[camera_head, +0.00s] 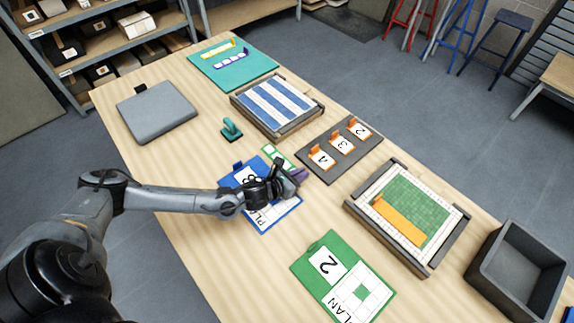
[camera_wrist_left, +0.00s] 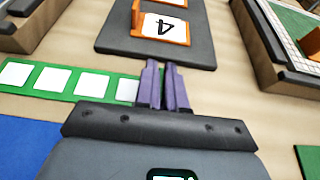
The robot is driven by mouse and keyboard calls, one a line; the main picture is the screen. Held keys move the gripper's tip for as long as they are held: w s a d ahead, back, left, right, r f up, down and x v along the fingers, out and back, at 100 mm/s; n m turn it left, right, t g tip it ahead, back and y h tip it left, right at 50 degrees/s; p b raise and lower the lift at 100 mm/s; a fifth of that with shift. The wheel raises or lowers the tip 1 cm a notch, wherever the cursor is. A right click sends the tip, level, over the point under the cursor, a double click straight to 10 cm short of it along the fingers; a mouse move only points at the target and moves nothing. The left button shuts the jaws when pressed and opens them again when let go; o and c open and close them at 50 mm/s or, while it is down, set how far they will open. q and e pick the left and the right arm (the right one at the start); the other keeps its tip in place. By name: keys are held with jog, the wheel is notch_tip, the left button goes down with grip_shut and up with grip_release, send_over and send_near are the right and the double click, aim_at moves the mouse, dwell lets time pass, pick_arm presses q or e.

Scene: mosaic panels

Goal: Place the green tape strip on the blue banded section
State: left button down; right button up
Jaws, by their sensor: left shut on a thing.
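The green tape strip (camera_head: 271,152) with white squares shows at the far side of my left gripper in the head view. In the left wrist view the strip (camera_wrist_left: 72,82) runs out to the left from the purple fingertips. My left gripper (camera_head: 301,175) is shut on the strip near one end; its fingers (camera_wrist_left: 164,86) hide that end. Height above the table is hard to tell. The blue banded section (camera_head: 262,104) is a framed panel with blue and white stripes, farther up the table and apart from the strip. My right gripper is not in view.
A dark board (camera_head: 341,176) with numbered orange-clipped cards lies beside my left gripper. A blue plan card (camera_head: 281,220) lies under the arm. A teal handled tool (camera_head: 231,129) stands near the banded panel. A framed green mosaic (camera_head: 376,240) and grey bin (camera_head: 490,280) are at right.

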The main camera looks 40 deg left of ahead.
pick_arm(q)
jog(key=shift+r, duration=0.75)
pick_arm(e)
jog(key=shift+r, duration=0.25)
pick_arm(q)
jog(key=r, duration=0.1)
jog(key=d+r+p, duration=0.1)
jog(key=r, duration=0.1)
jog(key=shift+r, duration=0.1)
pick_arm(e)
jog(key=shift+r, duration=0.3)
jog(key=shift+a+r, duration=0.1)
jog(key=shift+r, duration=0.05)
pick_arm(q)
jog(key=d+r+n+y+p, duration=0.1)
jog(key=d+r, duration=0.4)
jog(key=d, duration=0.6)
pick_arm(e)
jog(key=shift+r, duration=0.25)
pick_arm(q)
notch_tip(320, 180, up, 33)
jog(key=p, duration=3.3)
jog(key=shift+w+r, duration=0.15)
jog(key=shift+w, duration=0.1)
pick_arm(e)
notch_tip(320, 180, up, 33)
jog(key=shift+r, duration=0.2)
